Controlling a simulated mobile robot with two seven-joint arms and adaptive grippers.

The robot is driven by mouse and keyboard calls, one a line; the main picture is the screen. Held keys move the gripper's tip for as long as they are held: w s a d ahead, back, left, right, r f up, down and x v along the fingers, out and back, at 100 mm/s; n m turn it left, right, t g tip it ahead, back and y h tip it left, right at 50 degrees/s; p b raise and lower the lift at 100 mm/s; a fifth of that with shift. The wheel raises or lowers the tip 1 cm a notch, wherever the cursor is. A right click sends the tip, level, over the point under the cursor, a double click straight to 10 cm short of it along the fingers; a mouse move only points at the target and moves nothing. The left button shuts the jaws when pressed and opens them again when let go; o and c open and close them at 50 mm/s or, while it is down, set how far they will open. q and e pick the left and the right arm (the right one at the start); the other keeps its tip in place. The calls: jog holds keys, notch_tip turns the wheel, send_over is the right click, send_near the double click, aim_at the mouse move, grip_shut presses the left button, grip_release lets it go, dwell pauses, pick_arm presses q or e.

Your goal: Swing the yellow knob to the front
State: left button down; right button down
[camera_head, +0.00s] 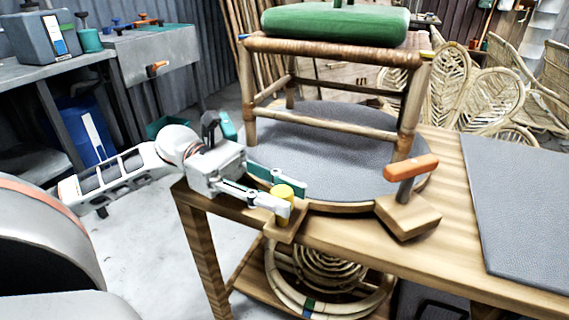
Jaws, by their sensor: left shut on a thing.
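The yellow knob (283,192) stands upright on a small wooden block at the front left edge of the round grey turntable (320,150). My left gripper (284,197) comes in from the left at the table's front edge, with its fingers around the knob, shut on it. A rattan stool (335,47) with a green cushion (336,22) stands on the turntable. My right gripper is not in view.
An orange-handled clamp (410,168) on a wooden block stands at the turntable's front right. A grey mat (520,205) lies on the table's right side. Rattan coils (320,270) sit on the shelf below. A workbench (150,55) stands at the back left.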

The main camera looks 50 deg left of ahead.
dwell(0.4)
pick_arm(q)
jog(key=c, duration=1.6)
grip_release()
jog(key=shift+c, duration=0.2)
jog(key=v, duration=1.2)
